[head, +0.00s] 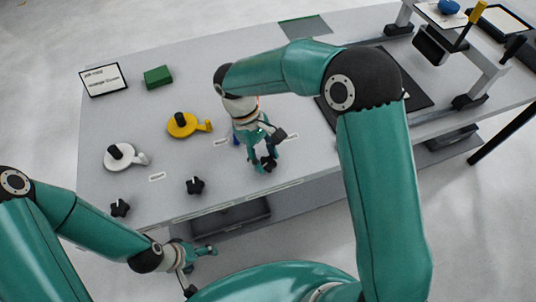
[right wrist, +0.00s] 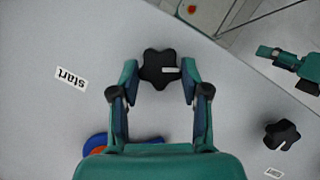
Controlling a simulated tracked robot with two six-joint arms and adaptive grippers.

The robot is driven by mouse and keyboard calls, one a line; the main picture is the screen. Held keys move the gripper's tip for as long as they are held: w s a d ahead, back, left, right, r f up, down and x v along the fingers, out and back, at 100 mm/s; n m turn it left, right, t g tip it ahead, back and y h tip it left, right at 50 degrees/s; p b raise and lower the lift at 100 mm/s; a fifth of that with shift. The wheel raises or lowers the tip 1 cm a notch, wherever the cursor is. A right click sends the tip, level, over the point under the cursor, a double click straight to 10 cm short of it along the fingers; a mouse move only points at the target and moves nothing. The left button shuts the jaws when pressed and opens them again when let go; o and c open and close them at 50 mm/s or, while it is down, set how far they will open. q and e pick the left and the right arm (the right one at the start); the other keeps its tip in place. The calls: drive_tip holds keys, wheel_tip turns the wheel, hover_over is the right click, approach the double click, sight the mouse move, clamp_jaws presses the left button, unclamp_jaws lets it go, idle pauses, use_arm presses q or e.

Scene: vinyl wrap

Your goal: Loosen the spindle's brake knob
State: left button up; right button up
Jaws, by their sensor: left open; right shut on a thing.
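Several black star-shaped knobs stand along the front of the grey table. My right gripper (head: 266,152) reaches down over the table's front part. Its fingers (right wrist: 158,82) are closed around a black star knob (right wrist: 158,68) in the right wrist view, one finger on each side. In the head view this knob is mostly covered by the gripper. A second star knob (head: 195,185) stands to its left and also shows in the right wrist view (right wrist: 282,135). A third knob (head: 120,208) is farther left. My left gripper (head: 203,267) is open and empty, in front of the table edge.
A white disc (head: 119,157) and a yellow disc (head: 182,125) with black posts lie behind the knobs. A green block (head: 158,77) and a sign (head: 104,79) stand at the back left. A blue and orange disc (right wrist: 96,143) is beside the right gripper.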

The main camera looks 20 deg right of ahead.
idle(0.3)
drive_tip(key=o, duration=1.1)
drive_tip(key=shift+d, duration=0.1)
drive_tip(key=shift+o, duration=0.2)
drive_tip(key=shift+w+r, duration=0.2)
drive_tip(key=shift+r, duration=0.3)
drive_tip(key=v, duration=1.1)
drive_tip(key=shift+s+f, duration=0.1)
